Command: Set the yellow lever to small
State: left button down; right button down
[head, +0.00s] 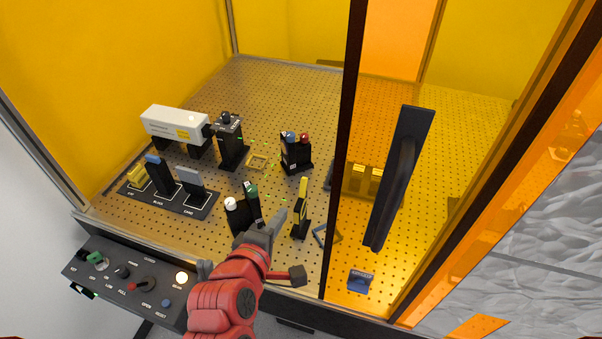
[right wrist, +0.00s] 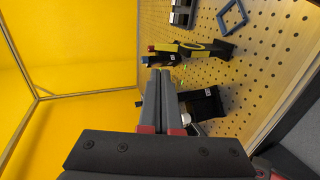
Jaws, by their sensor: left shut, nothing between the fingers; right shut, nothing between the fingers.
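A slim upright yellow piece (head: 303,190) on a small black stand stands on the perforated plate, right of my right gripper (head: 280,217). In the right wrist view it is a yellow piece (right wrist: 194,46) with a dark ring, beyond and to the right of the fingertips (right wrist: 160,74). Its lever setting and any size marks are too small to read. My right gripper is shut and empty, apart from the yellow piece.
Black posts with a white knob (head: 230,203) and a green top (head: 250,190) stand close left of my right gripper. A block with blue and red knobs (head: 296,152) stands behind. A dark frame bar (head: 345,150) rises right of the yellow piece. A control panel (head: 125,280) lies front left.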

jog(key=b, duration=0.2)
send_near(303, 183)
jog(key=x, duration=0.3)
jog(key=p+x, duration=0.1)
jog(key=x, duration=0.1)
jog(key=shift+w+d, duration=0.15)
jog(key=shift+w, duration=0.1)
jog(key=shift+w+d+f+p, duration=0.15)
jog(key=shift+w+f+p, duration=0.2)
jog(key=shift+w+p, duration=0.15)
jog(key=shift+w, duration=0.15)
